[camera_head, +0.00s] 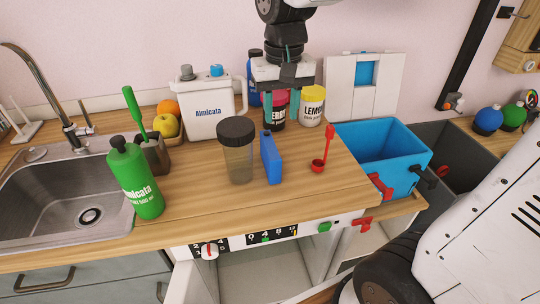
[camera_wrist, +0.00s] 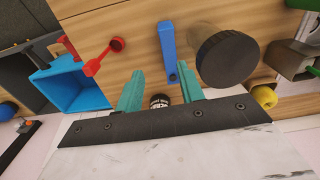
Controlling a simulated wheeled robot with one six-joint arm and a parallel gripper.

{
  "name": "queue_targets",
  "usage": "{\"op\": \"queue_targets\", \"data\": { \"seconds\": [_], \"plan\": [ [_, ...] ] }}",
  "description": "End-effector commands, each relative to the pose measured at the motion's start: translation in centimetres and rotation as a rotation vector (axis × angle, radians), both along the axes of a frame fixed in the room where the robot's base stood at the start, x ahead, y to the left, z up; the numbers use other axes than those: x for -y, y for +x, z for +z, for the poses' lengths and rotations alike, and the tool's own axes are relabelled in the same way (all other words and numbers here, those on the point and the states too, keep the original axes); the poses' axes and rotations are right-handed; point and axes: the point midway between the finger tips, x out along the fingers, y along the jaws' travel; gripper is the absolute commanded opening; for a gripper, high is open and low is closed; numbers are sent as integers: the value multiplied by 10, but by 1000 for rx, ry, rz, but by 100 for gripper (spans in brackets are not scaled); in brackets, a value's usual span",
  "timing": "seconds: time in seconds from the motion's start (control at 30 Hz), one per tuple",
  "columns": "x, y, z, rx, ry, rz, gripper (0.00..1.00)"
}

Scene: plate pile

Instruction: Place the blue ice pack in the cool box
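The blue ice pack (camera_head: 270,158) stands upright on its narrow edge on the wooden counter. It also shows in the wrist view (camera_wrist: 168,42), just beyond the fingertips. The blue cool box (camera_head: 408,170) is open at the top, with red latches, at the right end of the counter. It also shows in the wrist view (camera_wrist: 82,92) on the left. My gripper (camera_head: 282,108) is pointing down behind the ice pack, in front of the jars. In the wrist view my gripper (camera_wrist: 156,82) has its two teal fingers apart, nothing held between them.
A clear cup with a dark lid (camera_head: 237,150) stands close left of the ice pack. A red scoop (camera_head: 319,163) lies between the ice pack and the cool box. Jars, including a yellow-lidded one (camera_head: 312,106), stand behind. A green bottle (camera_head: 135,180) is by the sink.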

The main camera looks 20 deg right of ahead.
Motion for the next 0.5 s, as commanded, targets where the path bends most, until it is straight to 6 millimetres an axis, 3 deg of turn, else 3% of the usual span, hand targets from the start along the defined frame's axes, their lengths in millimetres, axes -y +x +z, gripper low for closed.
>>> {"op": "queue_targets", "data": {
  "seconds": [0.1,0.2,0.5],
  "plan": [
    [-5,25,-10,-14,0,-21,38],
    [-7,37,-15,-19,0,-33,38],
    [-8,42,-42,-23,-1,-41,38]
  ]
}}
